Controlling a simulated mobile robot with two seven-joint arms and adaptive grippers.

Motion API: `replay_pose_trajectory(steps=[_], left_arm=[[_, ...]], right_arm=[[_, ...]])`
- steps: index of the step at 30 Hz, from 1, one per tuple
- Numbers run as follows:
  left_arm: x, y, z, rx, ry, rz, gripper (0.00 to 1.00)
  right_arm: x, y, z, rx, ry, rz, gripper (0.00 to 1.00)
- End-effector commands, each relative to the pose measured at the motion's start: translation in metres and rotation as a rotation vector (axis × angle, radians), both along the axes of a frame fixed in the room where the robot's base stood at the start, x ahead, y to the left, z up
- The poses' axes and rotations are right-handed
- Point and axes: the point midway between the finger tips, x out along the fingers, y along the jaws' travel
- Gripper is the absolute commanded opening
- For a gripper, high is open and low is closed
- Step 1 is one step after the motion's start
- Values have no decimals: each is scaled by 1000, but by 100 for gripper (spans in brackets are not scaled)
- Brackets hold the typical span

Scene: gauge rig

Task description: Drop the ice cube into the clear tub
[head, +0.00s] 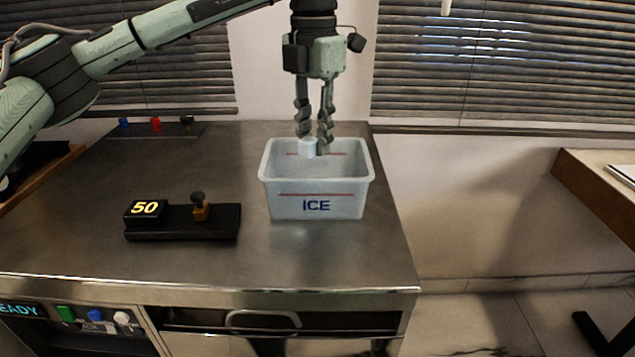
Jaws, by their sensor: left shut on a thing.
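The clear tub (317,207) is a pale, see-through box marked ICE, with red lines on its walls. It stands upright near the right end of the metal table. My left gripper (313,145) points straight down over the tub's opening. It is shut on the ice cube (308,147), a small whitish block. The cube shows against the tub's far wall, around rim height; its exact height over the tub floor is hard to tell. My right gripper is not in view.
On the metal table (205,268), a black gauge base (185,230) with a display reading 50 and a brown-and-black knob (200,208) stands left of the tub. A dark strip with coloured knobs (155,127) lies at the back left. The table's right edge is close to the tub.

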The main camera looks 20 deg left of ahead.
Motion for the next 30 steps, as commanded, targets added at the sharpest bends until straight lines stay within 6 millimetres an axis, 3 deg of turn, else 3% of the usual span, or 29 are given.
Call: replay_pose_trajectory(steps=[4,5,10,22,30], left_arm=[[0,0,0,0,0,1,5],[0,0,0,0,0,1,27],[0,0,0,0,0,1,47],[1,0,9,-1,-3,2,47],[1,0,61,-2,-4,2,47]], right_arm=[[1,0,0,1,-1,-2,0],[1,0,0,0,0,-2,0],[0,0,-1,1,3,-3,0],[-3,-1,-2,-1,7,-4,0],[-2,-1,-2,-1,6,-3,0]])
